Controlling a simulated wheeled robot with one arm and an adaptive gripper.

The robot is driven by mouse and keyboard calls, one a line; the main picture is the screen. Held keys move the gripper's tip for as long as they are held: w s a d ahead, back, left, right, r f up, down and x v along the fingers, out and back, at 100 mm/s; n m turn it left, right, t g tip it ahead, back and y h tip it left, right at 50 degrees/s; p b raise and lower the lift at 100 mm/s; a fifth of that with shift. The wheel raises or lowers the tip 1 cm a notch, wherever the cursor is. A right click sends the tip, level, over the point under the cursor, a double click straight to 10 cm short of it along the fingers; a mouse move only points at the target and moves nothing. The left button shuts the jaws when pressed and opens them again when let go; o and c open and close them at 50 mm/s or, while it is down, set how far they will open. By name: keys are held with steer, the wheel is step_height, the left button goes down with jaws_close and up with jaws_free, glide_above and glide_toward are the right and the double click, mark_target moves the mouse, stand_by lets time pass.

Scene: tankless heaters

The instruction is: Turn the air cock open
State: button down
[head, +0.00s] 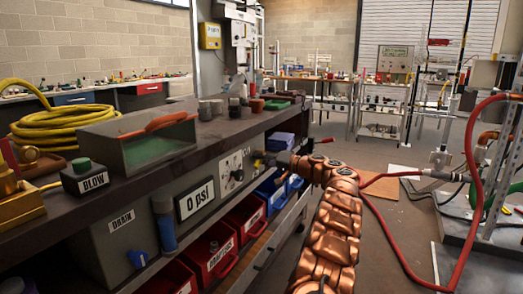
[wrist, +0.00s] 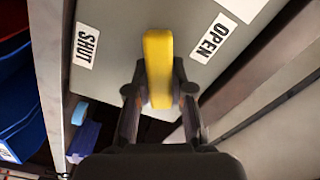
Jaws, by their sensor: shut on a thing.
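The air cock's yellow lever (wrist: 157,60) is in the middle of the wrist view, on a grey panel. It stands roughly upright in that picture, between a SHUT label (wrist: 86,46) on its left and an OPEN label (wrist: 212,38) on its right. My gripper (wrist: 160,98) is shut on the lever's near end, one finger on each side. In the head view my copper-coloured arm reaches to the bench's end panel, and my gripper (head: 268,159) is small there at the cock. The lever's pivot cannot be made out.
The bench front carries a 0 psi display (head: 195,200), a gauge panel (head: 232,172) and a DRAIN label (head: 121,221). Red bins (head: 212,250) and blue bins (head: 272,190) sit below. A red hose (head: 470,170) loops at the right. Floor is open behind my arm.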

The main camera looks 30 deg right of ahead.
steer(key=m+p, duration=0.2)
steer(key=r+m+p, duration=0.1)
steer(key=m+p, duration=0.1)
steer(key=p, duration=0.1)
steer(key=shift+a+r+m+p, duration=0.1)
steer(key=shift+m+p, duration=0.7)
steer(key=shift+p, duration=0.05)
steer(key=c, duration=1)
jaws_free()
steer(key=shift+s, duration=0.1)
steer(key=v, duration=1.2)
